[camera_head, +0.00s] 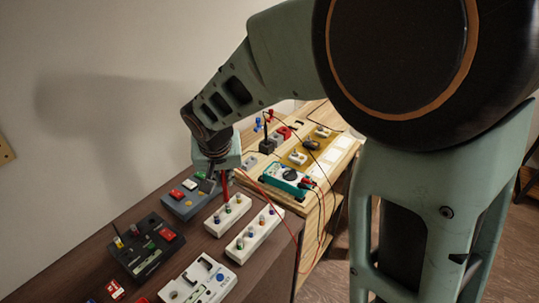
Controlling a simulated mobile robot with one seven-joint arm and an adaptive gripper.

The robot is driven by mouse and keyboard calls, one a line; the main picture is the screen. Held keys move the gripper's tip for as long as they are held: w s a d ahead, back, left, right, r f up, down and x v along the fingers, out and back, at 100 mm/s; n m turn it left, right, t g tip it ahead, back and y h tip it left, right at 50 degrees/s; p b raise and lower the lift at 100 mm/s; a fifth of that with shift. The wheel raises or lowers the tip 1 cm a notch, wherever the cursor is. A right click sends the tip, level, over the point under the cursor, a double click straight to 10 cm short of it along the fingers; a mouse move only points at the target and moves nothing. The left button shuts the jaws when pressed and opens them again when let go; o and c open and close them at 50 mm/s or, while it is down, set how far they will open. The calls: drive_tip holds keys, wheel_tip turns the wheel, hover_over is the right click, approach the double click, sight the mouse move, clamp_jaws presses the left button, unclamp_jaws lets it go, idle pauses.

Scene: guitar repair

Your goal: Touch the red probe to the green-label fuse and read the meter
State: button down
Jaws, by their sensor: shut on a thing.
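My gripper (222,172) is shut on the red probe (225,189), which points down with its red lead trailing right. The probe is over the far white fuse block (215,228); I cannot tell whether its tip touches a fuse. A second white fuse block (235,255) lies nearer. Both hold small upright fuses with coloured labels. A small greenish one shows on the nearer block (240,243), but the labels are too small to tell for sure. The teal meter (286,177) lies to the right; its display is not readable here.
A blue-grey box (182,206) with red and green parts stands left of the blocks. A black unit (147,257) and a white device (198,283) stand nearer. A light wooden board with parts lies behind the meter. My arm hides much of the right side.

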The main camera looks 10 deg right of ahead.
drive_tip(key=shift+r, duration=0.1)
drive_tip(key=shift+r+p, duration=1.85)
drive_tip(key=shift+r, duration=1.1)
